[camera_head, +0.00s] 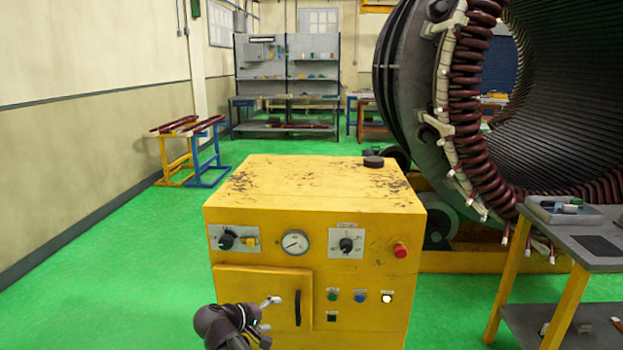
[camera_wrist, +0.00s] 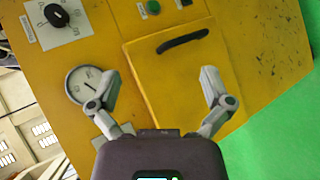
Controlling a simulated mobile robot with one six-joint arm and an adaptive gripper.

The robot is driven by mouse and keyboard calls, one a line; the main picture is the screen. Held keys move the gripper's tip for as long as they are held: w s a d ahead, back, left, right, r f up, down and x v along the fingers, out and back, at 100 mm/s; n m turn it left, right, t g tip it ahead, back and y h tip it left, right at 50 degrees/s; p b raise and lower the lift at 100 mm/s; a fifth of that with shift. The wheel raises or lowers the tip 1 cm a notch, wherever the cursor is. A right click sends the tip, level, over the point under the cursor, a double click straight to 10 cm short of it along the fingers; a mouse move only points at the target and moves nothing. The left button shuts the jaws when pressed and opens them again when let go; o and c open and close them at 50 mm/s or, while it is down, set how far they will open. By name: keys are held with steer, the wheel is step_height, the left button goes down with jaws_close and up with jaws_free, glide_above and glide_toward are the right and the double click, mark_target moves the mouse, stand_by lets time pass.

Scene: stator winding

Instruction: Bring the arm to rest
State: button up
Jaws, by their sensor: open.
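My gripper (camera_head: 267,316) is at the bottom of the head view, in front of the lower left of a yellow control cabinet (camera_head: 315,186). In the wrist view my gripper (camera_wrist: 157,82) has its two fingers spread wide with nothing between them. The cabinet door (camera_wrist: 165,85) with its dark handle (camera_wrist: 183,41) lies beyond the fingers. The round gauge (camera_wrist: 88,82) shows behind the left finger. I cannot tell the exact gap between the fingers and the cabinet. Most of my arm is out of view.
A large stator (camera_head: 440,90) with dark red coils stands behind the cabinet at the right. A grey-topped table (camera_head: 590,240) is at the front right. Stands (camera_head: 190,150) and a shelf (camera_head: 288,85) are farther back. Green floor (camera_head: 120,240) is clear on the left.

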steer(key=s+d+f+m+g+y, duration=0.3)
steer(key=s+d, duration=0.1)
steer(key=d, duration=0.5)
steer(key=s+d+f+m+g+y, duration=0.3)
steer(key=s+d+f, duration=0.1)
steer(key=d, duration=0.5)
steer(key=s+d+f+m+g+y, duration=0.2)
steer(key=s+d+f+g+y, duration=0.15)
steer(key=d, duration=0.55)
step_height(320, 180, up, 14)
steer(key=p, duration=1.3)
steer(key=shift+t, duration=0.45)
steer(key=shift+s+f+h, duration=0.1)
steer(key=shift+h, duration=0.15)
